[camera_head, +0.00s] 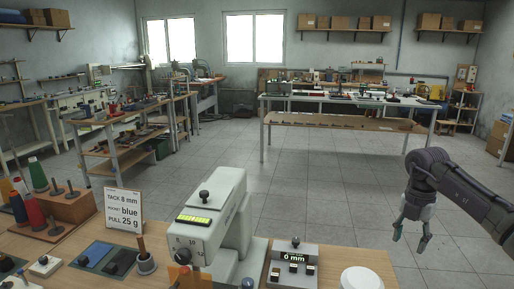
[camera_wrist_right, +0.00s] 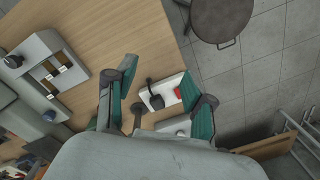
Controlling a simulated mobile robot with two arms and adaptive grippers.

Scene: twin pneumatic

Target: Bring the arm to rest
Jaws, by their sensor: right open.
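My right gripper (camera_head: 411,238) hangs open and empty at the right in the head view, fingers pointing down. It appears over the floor, to the right of the workbench (camera_head: 345,258). In the right wrist view the two green-lined fingers (camera_wrist_right: 157,85) are spread apart. Between and beyond them lies a white block with a black handle and a red part (camera_wrist_right: 160,93); it looks apart from the fingers. My left gripper is not in view.
A pale machine (camera_head: 220,215) with a lit green display stands on the bench. A grey unit reading 0 mm (camera_head: 292,262) and a white round object (camera_head: 363,279) sit nearby. A sign (camera_head: 124,213) stands left. A round stool (camera_wrist_right: 222,18) is on the floor.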

